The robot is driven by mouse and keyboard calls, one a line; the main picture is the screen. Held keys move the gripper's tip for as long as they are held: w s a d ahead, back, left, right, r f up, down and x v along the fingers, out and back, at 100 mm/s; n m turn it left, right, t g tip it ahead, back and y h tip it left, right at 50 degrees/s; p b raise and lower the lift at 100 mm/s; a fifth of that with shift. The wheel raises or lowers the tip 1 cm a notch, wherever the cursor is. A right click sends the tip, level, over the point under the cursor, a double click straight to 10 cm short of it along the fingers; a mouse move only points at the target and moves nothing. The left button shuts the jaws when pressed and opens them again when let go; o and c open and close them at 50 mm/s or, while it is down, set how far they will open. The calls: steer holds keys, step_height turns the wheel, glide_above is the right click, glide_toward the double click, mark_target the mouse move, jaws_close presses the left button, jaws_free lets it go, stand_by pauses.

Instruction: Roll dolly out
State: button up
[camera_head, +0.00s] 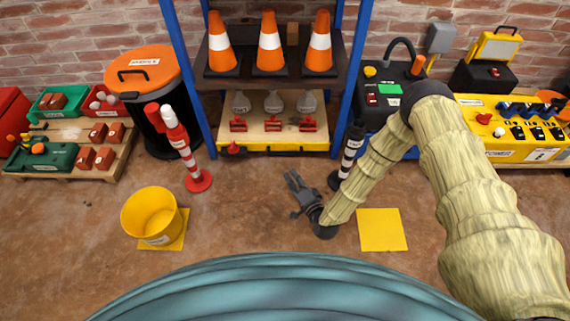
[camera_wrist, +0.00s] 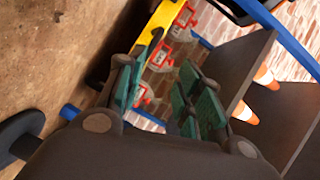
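The dolly (camera_head: 272,147) is a low wooden platform with a yellow front edge. It sits under the shelf between blue posts and bears several grey and red fittings. Its yellow front edge (camera_wrist: 159,24) also shows in the wrist view, at the top middle. My gripper (camera_head: 294,186) is in front of the dolly, low over the floor and apart from it. In the wrist view, its green-padded fingers (camera_wrist: 163,92) are spread with a gap between them, and nothing is held. The dolly's wheels and back are hidden.
A red-white post (camera_head: 181,146) stands left of the dolly, and a black-white post (camera_head: 348,152) stands right. A yellow bucket (camera_head: 150,214) is at the left. A yellow floor square (camera_head: 382,230) lies right of my gripper. Cones stand on the shelf (camera_head: 275,80).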

mark_target(285, 153)
steer(key=w+f+m+t+b, duration=0.2)
steer(key=w+f+t+b, duration=0.15)
steer(key=f+b, duration=0.2)
steer(key=shift+m, duration=0.5)
steer(key=shift+w+d+b+x, duration=0.1)
steer(key=shift+d+b+x, duration=0.1)
steer(key=shift+b+x, duration=1.35)
steer(key=shift+w+d+b+x, duration=0.15)
steer(key=shift+b+x, duration=0.55)
steer(key=shift+x, duration=1.7)
steer(key=shift+d+b+x, duration=0.25)
steer(key=shift+b+x, duration=0.85)
steer(key=shift+x, duration=0.85)
steer(key=shift+r, duration=0.15)
jaws_close()
